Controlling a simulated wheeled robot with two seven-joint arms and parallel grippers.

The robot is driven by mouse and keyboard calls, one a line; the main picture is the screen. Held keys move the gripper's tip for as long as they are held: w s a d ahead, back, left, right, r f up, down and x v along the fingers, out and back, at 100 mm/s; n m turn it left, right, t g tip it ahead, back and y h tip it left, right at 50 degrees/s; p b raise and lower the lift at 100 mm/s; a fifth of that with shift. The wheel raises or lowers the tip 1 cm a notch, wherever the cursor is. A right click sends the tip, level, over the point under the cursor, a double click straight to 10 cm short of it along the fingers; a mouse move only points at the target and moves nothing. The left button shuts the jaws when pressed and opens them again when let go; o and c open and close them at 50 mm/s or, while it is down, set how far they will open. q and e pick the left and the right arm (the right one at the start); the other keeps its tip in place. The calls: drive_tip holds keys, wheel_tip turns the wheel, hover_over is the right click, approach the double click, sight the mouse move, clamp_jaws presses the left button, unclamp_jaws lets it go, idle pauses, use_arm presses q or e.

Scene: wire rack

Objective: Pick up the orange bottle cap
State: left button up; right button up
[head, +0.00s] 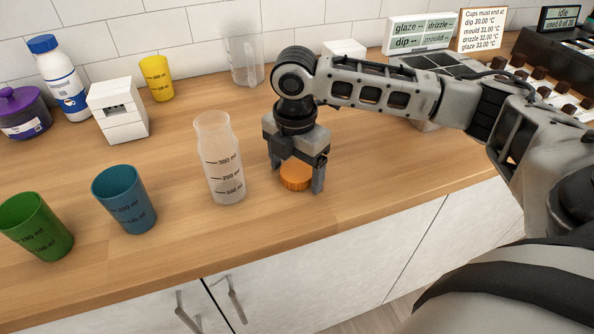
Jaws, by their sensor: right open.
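The orange bottle cap (296,176) lies on the wooden counter, partly hidden by my right gripper. My right gripper (298,181) points down over the cap. Its fingers are open, with one on the left of the cap and one on the right, and the fingertips are near the counter. Whether either finger touches the cap cannot be told. My left gripper does not show in the head view.
A clear open bottle (220,160) stands just left of my right gripper. A blue cup (124,200) and a green cup (35,226) stand further left. Behind are a yellow cup (157,78), a white box (118,110) and a clear pitcher (245,58). The counter's front edge is near.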

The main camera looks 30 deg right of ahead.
drive_tip(key=c, duration=1.1)
drive_tip(key=shift+r, duration=0.1)
drive_tip(key=shift+r, duration=0.55)
drive_tip(key=s+a+r, duration=0.2)
drive_tip(key=s+r, duration=0.2)
drive_tip(key=s+a+r, duration=0.2)
drive_tip(key=s+r, duration=0.2)
drive_tip(key=s+a+r, duration=0.2)
drive_tip(key=s+r, duration=0.1)
drive_tip(key=s, duration=0.1)
drive_tip(key=shift+s+r+p, duration=0.3)
drive_tip(key=shift+r+p, duration=0.1)
